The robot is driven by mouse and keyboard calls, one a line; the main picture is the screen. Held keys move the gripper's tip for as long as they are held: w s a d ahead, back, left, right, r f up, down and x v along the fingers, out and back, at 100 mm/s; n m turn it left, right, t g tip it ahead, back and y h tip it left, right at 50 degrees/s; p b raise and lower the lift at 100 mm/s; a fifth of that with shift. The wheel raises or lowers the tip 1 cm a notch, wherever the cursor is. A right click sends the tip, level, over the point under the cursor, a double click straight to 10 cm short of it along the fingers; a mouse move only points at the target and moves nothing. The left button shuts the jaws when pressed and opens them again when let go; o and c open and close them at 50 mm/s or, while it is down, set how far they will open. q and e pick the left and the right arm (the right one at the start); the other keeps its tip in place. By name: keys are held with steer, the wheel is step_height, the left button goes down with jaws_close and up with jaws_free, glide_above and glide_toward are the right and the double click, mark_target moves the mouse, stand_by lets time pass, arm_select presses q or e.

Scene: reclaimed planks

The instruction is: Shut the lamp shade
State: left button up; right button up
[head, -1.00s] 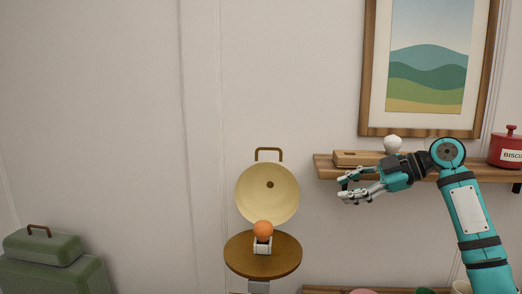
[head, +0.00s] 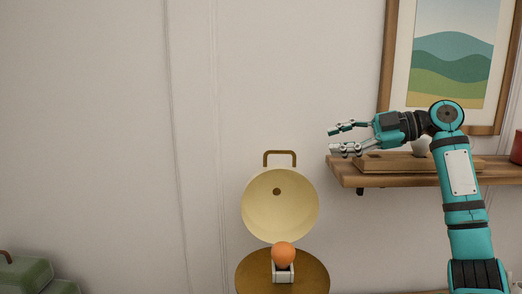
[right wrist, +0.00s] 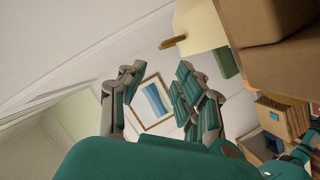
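The lamp's cream bowl-shaped shade (head: 280,204) stands tipped up and open, its inside facing me, with a brown handle (head: 280,154) on its top edge. An orange bulb (head: 283,254) sits in a white holder on the round wooden base (head: 310,272), below the shade. My right gripper (head: 332,139) is open and empty, up and to the right of the handle and apart from it. Its spread fingers also show in the right wrist view (right wrist: 160,70), where a cream shape with a brown handle (right wrist: 173,41) lies beyond them. My left gripper is not in view.
A wooden shelf (head: 350,176) with a wooden block on it lies below and behind my right gripper. A framed landscape (head: 450,60) hangs above. A red pot (head: 516,148) is at the right edge. Green cases (head: 25,275) stand at lower left. The wall left of the lamp is bare.

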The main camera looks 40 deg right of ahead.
mark_target(277, 151)
steer(key=p+x, duration=0.1)
steer(key=x, duration=0.2)
steer(key=p+x, duration=0.2)
steer(key=x, duration=0.1)
steer(key=p+x, duration=0.1)
steer(key=x, duration=0.2)
steer(key=shift+a+r, duration=0.25)
steer(key=shift+a, duration=0.1)
steer(key=p+x, duration=0.3)
steer(key=x, duration=0.2)
steer(key=shift+w+a, duration=0.15)
steer(key=shift+w+a+f, duration=0.3)
steer(key=shift+w+f, duration=0.05)
steer(key=shift+w, duration=0.15)
jaws_close()
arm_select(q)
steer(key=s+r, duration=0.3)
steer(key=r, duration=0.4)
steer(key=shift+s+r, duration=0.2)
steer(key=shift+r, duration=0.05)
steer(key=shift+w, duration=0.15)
